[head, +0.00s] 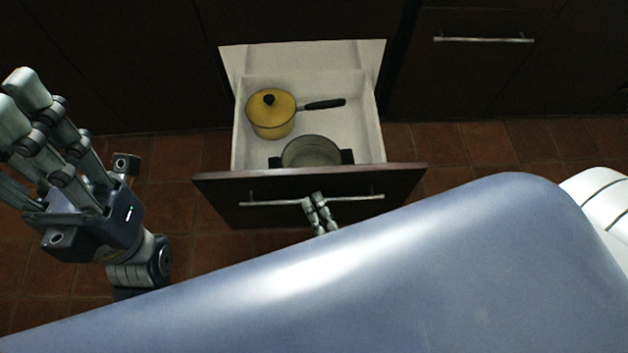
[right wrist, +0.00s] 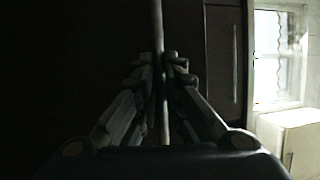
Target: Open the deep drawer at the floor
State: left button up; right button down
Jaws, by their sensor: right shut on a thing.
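The deep drawer (head: 310,197) near the floor stands open, its dark front pulled well out from the cabinet. Its white inside shows in the head view. My right gripper (head: 318,203) is shut on the drawer's metal bar handle (head: 355,197), near the handle's middle. In the right wrist view the fingers of my right gripper (right wrist: 160,75) close around the handle (right wrist: 158,35), which runs upright in that picture. My left gripper (head: 20,110) is raised at the left, clear of the drawer, with its fingers pointing up; whether it is open or shut is unclear.
In the drawer are a yellow lidded pan (head: 272,122) with a black handle and a grey pot (head: 312,151) near the front. Another cabinet handle (head: 483,39) is at the upper right. Tiled floor (head: 470,150) shows on both sides. A bright window (right wrist: 279,55) shows in the wrist view.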

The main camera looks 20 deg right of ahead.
jog(key=shift+s+a, duration=0.2)
jog(key=shift+s, duration=0.7)
jog(key=c, duration=1.7)
grip_release()
jog(key=v, duration=1.2)
jog(key=shift+f, duration=0.1)
